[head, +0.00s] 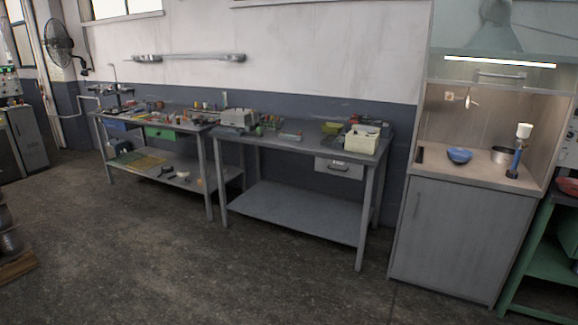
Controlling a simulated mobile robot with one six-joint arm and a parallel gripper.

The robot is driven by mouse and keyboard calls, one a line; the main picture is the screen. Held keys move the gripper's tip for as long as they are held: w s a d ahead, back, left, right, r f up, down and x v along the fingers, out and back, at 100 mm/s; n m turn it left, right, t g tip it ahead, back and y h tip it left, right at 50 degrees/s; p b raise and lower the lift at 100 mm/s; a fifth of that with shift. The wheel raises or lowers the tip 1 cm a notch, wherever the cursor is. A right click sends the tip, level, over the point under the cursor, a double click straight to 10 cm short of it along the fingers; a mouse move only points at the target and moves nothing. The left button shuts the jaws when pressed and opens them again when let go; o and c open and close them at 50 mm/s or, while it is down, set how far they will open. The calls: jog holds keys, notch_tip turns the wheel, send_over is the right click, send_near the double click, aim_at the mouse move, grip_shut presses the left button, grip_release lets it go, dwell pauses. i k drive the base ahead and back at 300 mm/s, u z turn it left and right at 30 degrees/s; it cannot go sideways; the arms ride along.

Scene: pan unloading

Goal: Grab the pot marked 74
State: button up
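My gripper is not in this view.
Two grey workbenches stand along the wall; the near one (291,213) holds a cream bin (362,140). The kitchenette cabinet (460,235) has a closed door. A green shelf unit (548,262) stands at the right edge. The concrete floor in front (170,270) is clear.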

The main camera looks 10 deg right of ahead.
aim_at(501, 154)
jog(key=z, duration=0.25)
jog(key=i, duration=0.9)
jog(key=z, duration=0.55)
jog(key=i, duration=1.5)
jog(key=z, duration=0.35)
